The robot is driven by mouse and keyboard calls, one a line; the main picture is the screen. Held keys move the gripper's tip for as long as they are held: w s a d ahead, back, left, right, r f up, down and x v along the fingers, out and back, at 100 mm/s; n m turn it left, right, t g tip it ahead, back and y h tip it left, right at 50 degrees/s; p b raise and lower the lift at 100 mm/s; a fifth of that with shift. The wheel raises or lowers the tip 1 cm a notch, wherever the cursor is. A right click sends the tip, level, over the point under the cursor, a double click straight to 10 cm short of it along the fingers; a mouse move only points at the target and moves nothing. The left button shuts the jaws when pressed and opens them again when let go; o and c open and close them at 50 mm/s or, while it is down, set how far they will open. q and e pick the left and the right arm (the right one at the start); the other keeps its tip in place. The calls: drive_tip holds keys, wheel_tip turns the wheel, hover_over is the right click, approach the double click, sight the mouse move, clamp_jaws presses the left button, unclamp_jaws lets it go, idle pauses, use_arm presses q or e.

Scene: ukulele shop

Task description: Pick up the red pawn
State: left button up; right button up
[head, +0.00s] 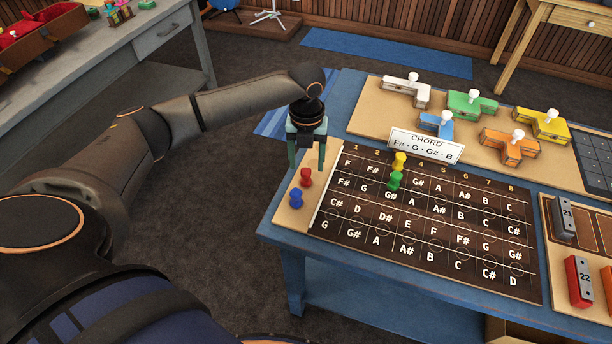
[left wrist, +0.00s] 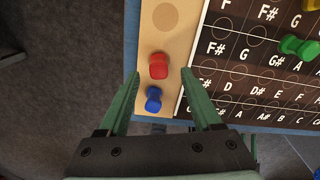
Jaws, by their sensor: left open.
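The red pawn (head: 306,178) stands on the tan strip at the left end of the fretboard board, just behind the blue pawn (head: 296,198). My left gripper (head: 308,160) is open and empty above the strip, its green fingers pointing down. In the left wrist view the red pawn (left wrist: 158,66) shows ahead between the two fingers, and the blue pawn (left wrist: 153,99) sits nearer, also between them. No contact with either pawn is visible. My right gripper is not in view.
A yellow pawn (head: 399,161) and a green pawn (head: 395,181) stand on the lettered fretboard (head: 430,225). A chord card (head: 425,146) stands behind it. Coloured blocks with white knobs, such as the green block (head: 471,104), sit further back. Numbered blocks are at right.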

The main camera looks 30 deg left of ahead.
sight(306, 171)
use_arm(q)
wheel_tip(306, 171, down, 5)
drive_tip(key=shift+s, duration=0.1)
clamp_jaws()
idle(0.6)
